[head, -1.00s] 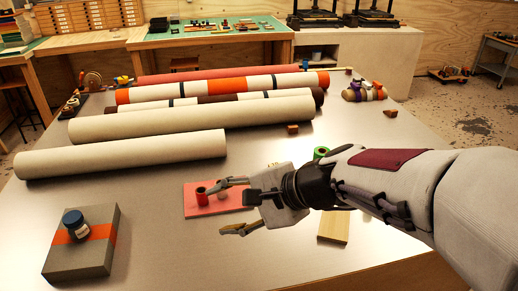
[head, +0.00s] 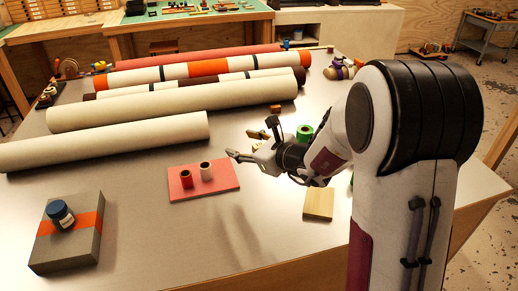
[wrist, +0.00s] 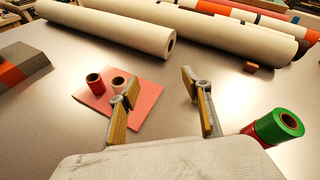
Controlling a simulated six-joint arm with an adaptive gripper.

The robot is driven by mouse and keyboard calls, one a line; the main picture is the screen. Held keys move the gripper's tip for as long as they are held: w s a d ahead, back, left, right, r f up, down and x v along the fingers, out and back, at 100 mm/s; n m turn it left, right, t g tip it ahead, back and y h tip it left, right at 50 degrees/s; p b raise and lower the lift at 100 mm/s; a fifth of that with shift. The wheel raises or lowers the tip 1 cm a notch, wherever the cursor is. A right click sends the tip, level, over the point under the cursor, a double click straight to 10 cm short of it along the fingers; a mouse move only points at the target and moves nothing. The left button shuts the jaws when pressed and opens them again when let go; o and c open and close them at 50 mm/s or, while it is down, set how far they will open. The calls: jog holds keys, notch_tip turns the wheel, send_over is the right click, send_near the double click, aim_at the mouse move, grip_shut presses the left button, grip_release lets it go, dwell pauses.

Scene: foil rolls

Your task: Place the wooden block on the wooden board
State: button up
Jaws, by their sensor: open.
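The wooden block (head: 276,108) is small and brown and lies on the table just in front of the large cream roll. It also shows in the wrist view (wrist: 250,66), beyond and right of my fingers. The wooden board (head: 318,204) is pale and lies flat near the table's front edge, its top bare where visible, below my forearm; it is not seen in the wrist view. My gripper (head: 245,145) is open and empty, above the table between the pink board and the block. Its two fingers (wrist: 160,84) stand wide apart in the wrist view.
A green roll (head: 304,133) stands near my wrist. Long rolls (head: 170,105) lie across the back.

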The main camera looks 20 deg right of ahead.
aim_at(259, 146)
jog(key=w+d+f+m+h, duration=0.1)
jog(key=d+f+m, duration=0.1)
jog(key=d, duration=0.1)
jog(key=w+d+f+m+h, duration=0.1)
jog(key=d+f+m, duration=0.1)
jog(key=f, duration=0.1)
jog(key=w+d+f+m+h, duration=0.1)
jog(key=w+d+f+m, duration=0.1)
jog(key=d, duration=0.1)
jog(key=shift+d+f+t+h, duration=0.15)
jog(key=shift+d+t+h, duration=0.15)
jog(key=shift+t, duration=0.1)
jog(key=shift+x, duration=1.3)
jog(key=shift+x, duration=2.55)
jog(key=shift+f, duration=0.15)
jog(key=c, duration=1)
jog(key=shift+c, duration=0.2)
